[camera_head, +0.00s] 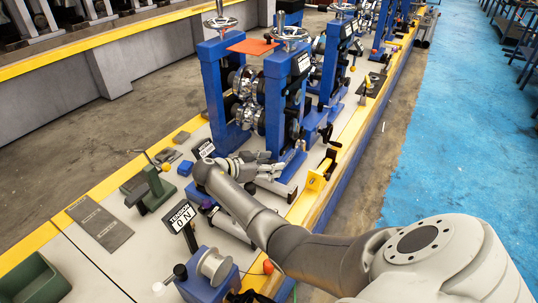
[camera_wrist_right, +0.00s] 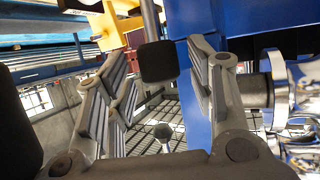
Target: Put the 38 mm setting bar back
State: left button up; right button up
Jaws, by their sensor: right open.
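I cannot pick out the 38 mm setting bar for certain; no size marking is readable. My right gripper (camera_head: 268,168) is at the foot of the nearest blue roll stand (camera_head: 283,100), over the bench. In the right wrist view its fingers (camera_wrist_right: 160,90) are spread apart, with nothing visibly clamped between them. A black block (camera_wrist_right: 157,62) below a grey upright rod (camera_wrist_right: 150,20) shows in the gap between the fingers; I cannot tell its distance. A small round knob (camera_wrist_right: 162,132) shows lower in the gap. My left gripper is out of view.
A green vise-like fixture (camera_head: 148,189), a grey block (camera_head: 182,137), a blue block (camera_head: 185,168) and a dark plate (camera_head: 99,222) lie on the bench left of my arm. A "TENSION NO" sign (camera_head: 180,216) and a blue spool unit (camera_head: 207,275) stand close to my arm.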

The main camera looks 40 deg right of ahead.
jog(key=shift+r, duration=0.25)
jog(key=v, duration=1.2)
jog(key=shift+p, duration=0.3)
jog(key=shift+f, duration=0.2)
